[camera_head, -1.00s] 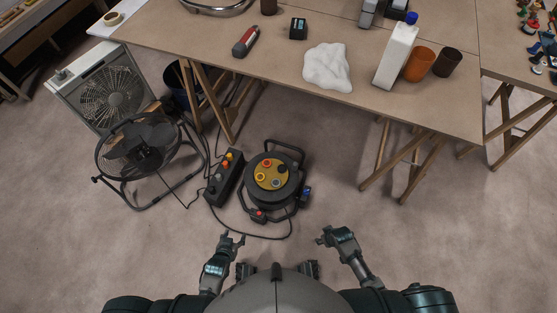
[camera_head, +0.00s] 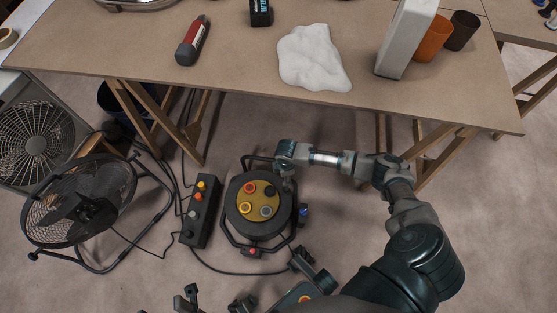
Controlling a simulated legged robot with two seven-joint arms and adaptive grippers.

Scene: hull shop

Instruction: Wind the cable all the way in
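The cable reel (camera_head: 259,208) stands on the floor, a black drum with an ochre face, coloured sockets and a tubular frame. Its dark cable (camera_head: 232,271) lies loose in front, curving left towards a black socket box (camera_head: 199,212). My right gripper (camera_head: 287,181) is at the reel's upper right edge, its fingers pointing down. They overlap the drum's edge in the picture; contact, grip and any crank there are unclear. Dark parts of mine crowd the bottom edge, where my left gripper (camera_head: 190,298) seems to be cut off by the frame; its state is unclear.
A black round fan (camera_head: 80,205) and a box fan (camera_head: 32,145) stand at left, with cords on the floor. A worktable (camera_head: 240,75) on trestles spans the back, holding a red tool, white cloth and cups. Floor at far right is clear.

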